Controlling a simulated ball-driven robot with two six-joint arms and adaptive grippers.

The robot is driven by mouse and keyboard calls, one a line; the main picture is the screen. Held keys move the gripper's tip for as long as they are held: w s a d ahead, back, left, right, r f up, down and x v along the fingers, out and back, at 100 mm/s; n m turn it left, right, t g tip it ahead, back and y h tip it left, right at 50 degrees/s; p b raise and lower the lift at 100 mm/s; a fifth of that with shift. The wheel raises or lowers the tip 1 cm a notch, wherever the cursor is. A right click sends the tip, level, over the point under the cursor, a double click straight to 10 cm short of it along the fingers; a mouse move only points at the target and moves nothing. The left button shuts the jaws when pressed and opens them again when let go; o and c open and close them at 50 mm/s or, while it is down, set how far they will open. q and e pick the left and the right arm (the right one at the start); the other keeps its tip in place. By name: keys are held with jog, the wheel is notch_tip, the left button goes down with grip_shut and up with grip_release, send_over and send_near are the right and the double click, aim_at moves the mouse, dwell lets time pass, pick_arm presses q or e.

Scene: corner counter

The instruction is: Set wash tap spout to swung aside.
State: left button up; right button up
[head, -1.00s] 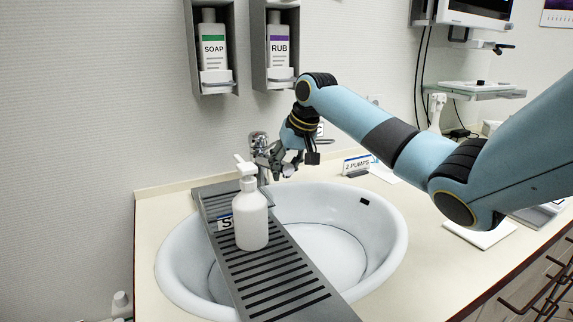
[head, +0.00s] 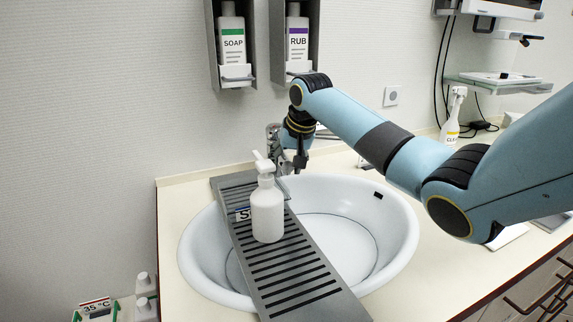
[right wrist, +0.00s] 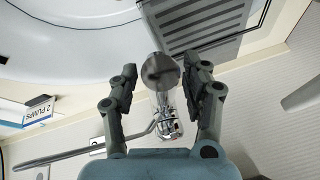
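The chrome wash tap (head: 273,137) stands at the back of the white basin, partly hidden by my right arm and the pump bottle. In the right wrist view the tap (right wrist: 166,126) shows with a round grey end (right wrist: 160,72) and a long thin lever (right wrist: 75,155). My right gripper (right wrist: 161,68) is open, one finger on each side of the round end; I cannot tell whether either finger touches it. In the head view my right gripper (head: 299,160) is beside the tap, its fingers mostly hidden. My left gripper is out of view.
A slotted grey rack (head: 285,270) lies across the basin (head: 400,235), with a white pump bottle (head: 267,212) on it close to the tap. Soap (head: 233,45) and rub (head: 298,45) dispensers hang above. A "2 PUMPS" sign (right wrist: 38,112) stands near my gripper.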

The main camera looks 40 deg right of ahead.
jog(key=v, duration=1.2)
jog(key=shift+w, duration=0.1)
